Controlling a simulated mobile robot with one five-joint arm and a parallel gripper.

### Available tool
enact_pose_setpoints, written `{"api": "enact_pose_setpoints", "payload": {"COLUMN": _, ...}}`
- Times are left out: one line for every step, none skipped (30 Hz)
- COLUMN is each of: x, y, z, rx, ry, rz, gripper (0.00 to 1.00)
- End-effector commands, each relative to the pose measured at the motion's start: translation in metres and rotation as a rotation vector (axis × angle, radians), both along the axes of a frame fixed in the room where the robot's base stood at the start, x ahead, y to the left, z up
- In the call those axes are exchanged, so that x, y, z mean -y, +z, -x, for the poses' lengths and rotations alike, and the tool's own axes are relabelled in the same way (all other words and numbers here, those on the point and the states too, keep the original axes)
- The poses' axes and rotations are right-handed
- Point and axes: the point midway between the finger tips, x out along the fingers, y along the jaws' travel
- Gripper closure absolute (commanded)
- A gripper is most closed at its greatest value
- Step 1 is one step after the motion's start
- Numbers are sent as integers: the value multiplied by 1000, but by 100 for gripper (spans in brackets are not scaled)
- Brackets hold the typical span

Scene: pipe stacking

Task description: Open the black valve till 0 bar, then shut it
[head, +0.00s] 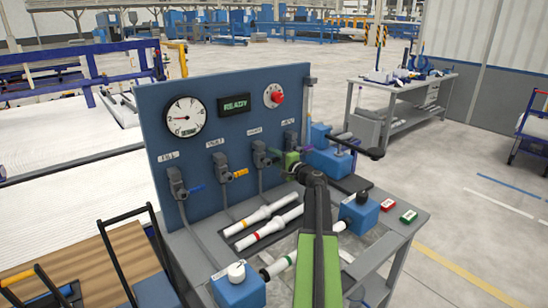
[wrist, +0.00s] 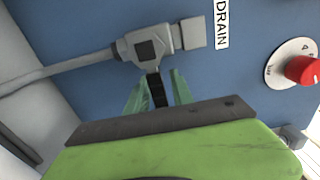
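The black valve handle (wrist: 157,90) hangs from the grey DRAIN valve body (wrist: 150,45) in the wrist view. The two green fingers of my gripper (wrist: 158,88) stand on either side of the handle, with narrow gaps between; they look open around it. In the head view my gripper (head: 291,161) is at the right-hand valve (head: 290,139) on the blue panel (head: 230,90), and the arm hides part of that area. The round gauge (head: 185,117) is at the panel's upper left, its needle pointing left; I cannot read the exact value.
Valves with a blue handle (head: 196,188) and an orange handle (head: 240,173) sit to the left. A green READY display (head: 235,104) and red knob (head: 278,97) are above. White pipes (head: 265,215) and blue blocks (head: 238,287) occupy the bench below.

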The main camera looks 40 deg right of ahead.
Motion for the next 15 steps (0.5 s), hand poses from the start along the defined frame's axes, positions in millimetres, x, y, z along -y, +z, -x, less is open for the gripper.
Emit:
{"api": "enact_pose_setpoints", "payload": {"x": 0, "y": 0, "z": 0, "rx": 0, "ry": 0, "rz": 0, "gripper": 80}}
{"api": "enact_pose_setpoints", "payload": {"x": 0, "y": 0, "z": 0, "rx": 0, "ry": 0, "rz": 0, "gripper": 84}}
{"api": "enact_pose_setpoints", "payload": {"x": 0, "y": 0, "z": 0, "rx": 0, "ry": 0, "rz": 0, "gripper": 89}}
{"api": "enact_pose_setpoints", "payload": {"x": 0, "y": 0, "z": 0, "rx": 0, "ry": 0, "rz": 0, "gripper": 93}}
{"api": "enact_pose_setpoints", "payload": {"x": 0, "y": 0, "z": 0, "rx": 0, "ry": 0, "rz": 0, "gripper": 97}}
{"api": "enact_pose_setpoints", "payload": {"x": 0, "y": 0, "z": 0, "rx": 0, "ry": 0, "rz": 0, "gripper": 100}}
{"api": "enact_pose_setpoints", "payload": {"x": 0, "y": 0, "z": 0, "rx": 0, "ry": 0, "rz": 0, "gripper": 100}}
{"api": "enact_pose_setpoints", "payload": {"x": 0, "y": 0, "z": 0, "rx": 0, "ry": 0, "rz": 0, "gripper": 100}}
{"api": "enact_pose_setpoints", "payload": {"x": 0, "y": 0, "z": 0, "rx": 0, "ry": 0, "rz": 0, "gripper": 100}}
{"api": "enact_pose_setpoints", "payload": {"x": 0, "y": 0, "z": 0, "rx": 0, "ry": 0, "rz": 0, "gripper": 100}}
{"api": "enact_pose_setpoints", "payload": {"x": 0, "y": 0, "z": 0, "rx": 0, "ry": 0, "rz": 0, "gripper": 100}}
{"api": "enact_pose_setpoints", "payload": {"x": 0, "y": 0, "z": 0, "rx": 0, "ry": 0, "rz": 0, "gripper": 100}}
{"api": "enact_pose_setpoints", "payload": {"x": 0, "y": 0, "z": 0, "rx": 0, "ry": 0, "rz": 0, "gripper": 100}}
{"api": "enact_pose_setpoints", "payload": {"x": 0, "y": 0, "z": 0, "rx": 0, "ry": 0, "rz": 0, "gripper": 100}}
{"api": "enact_pose_setpoints", "payload": {"x": 0, "y": 0, "z": 0, "rx": 0, "ry": 0, "rz": 0, "gripper": 100}}
